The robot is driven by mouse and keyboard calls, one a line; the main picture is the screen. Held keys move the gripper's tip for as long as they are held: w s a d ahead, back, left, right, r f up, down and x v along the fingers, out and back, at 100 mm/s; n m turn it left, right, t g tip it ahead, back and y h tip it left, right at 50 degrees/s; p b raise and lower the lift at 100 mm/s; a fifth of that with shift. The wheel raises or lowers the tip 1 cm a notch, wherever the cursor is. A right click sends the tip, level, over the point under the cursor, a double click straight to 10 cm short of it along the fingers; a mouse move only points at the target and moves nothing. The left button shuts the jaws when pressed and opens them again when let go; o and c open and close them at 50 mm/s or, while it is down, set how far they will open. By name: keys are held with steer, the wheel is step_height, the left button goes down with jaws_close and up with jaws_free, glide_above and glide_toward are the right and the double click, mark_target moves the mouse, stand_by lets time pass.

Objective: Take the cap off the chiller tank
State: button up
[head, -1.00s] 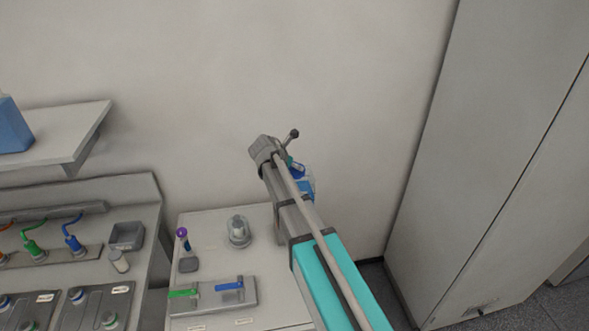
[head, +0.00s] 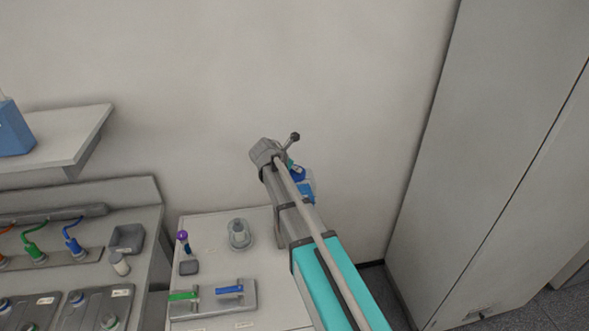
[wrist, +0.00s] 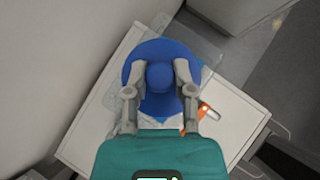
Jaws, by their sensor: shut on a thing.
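A round blue cap (wrist: 140,62) with a raised central knob (wrist: 159,76) fills the middle of the wrist view. My gripper (wrist: 160,74) is shut on the knob, one finger on each side. Below the cap is the pale, see-through edge of a container (wrist: 208,50), probably the chiller tank. In the head view my arm hides most of the gripper. A bit of dark blue (head: 298,173) and a lighter blue patch (head: 306,190) show beside it. I cannot tell whether the cap is seated or lifted.
An orange item (wrist: 208,111) lies near the cap on the white bench top (wrist: 234,128). In the head view, a clear dome fitting (head: 239,233), a purple-topped piece (head: 183,240) and a panel with green and blue handles (head: 213,297) stand left of my arm. A tall cabinet (head: 490,150) stands right.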

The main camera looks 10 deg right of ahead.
steer(key=shift+r+p, duration=1.3)
steer(key=shift+r, duration=0.05)
steer(key=s+a+r+p, duration=0.3)
steer(key=s+r+p, duration=0.7)
steer(key=s, duration=0.3)
steer(key=shift+s+a, duration=0.25)
steer(key=shift+s, duration=0.05)
steer(key=s+d+f+b, duration=0.2)
steer(key=s+f+b, duration=0.1)
steer(key=f+b, duration=0.8)
steer(key=s+d+f+b, duration=0.1)
steer(key=s+f+b, duration=0.3)
steer(key=f+b, duration=0.6)
steer(key=shift+d+f+b, duration=0.35)
steer(key=shift+a+n, duration=0.1)
steer(key=shift+n, duration=0.2)
